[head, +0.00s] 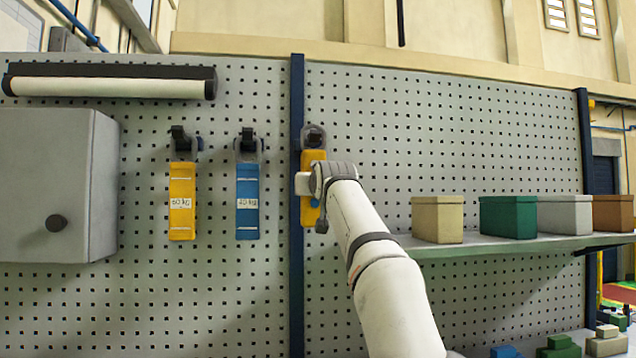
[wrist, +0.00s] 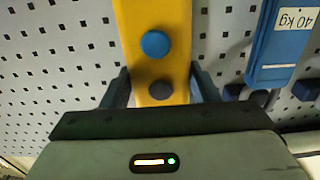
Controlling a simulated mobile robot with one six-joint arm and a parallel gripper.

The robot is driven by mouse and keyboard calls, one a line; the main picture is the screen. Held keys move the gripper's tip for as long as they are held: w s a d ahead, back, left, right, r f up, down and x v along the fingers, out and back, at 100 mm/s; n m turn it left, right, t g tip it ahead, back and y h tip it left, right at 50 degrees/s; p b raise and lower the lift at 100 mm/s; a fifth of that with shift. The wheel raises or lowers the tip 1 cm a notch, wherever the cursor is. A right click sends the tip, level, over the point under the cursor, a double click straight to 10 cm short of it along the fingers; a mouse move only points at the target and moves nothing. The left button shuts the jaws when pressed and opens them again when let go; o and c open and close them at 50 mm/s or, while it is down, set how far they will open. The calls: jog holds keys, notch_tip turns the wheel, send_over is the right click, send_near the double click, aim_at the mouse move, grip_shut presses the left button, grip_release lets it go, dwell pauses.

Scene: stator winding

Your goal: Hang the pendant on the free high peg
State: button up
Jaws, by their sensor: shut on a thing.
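The yellow pendant (head: 313,157), a long flat body with a dark loop-like top (head: 313,136), is upright in front of the blue post in the head view. My gripper (head: 311,187) is shut on it around its middle and hides part of it. In the wrist view the same yellow pendant (wrist: 163,70) with a blue and a dark button runs up between my gripper's fingers (wrist: 160,88). A free peg is not clearly seen; I cannot tell whether one lies behind the loop.
A yellow hanger (head: 182,185) and a blue one (head: 247,190) hang from black pegs to the left. The blue one also shows in the wrist view (wrist: 276,55). A grey cabinet (head: 45,160) stands far left. A shelf (head: 490,245) with boxes is at the right.

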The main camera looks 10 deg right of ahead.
jog(key=shift+w+p, duration=1.1)
jog(key=shift+w, duration=0.65)
jog(key=shift+w+f, duration=0.55)
jog(key=shift+f, duration=0.3)
jog(key=o, duration=1.1)
jog(key=shift+o, duration=1.4)
jog(key=shift+f, duration=0.1)
jog(key=shift+f, duration=0.1)
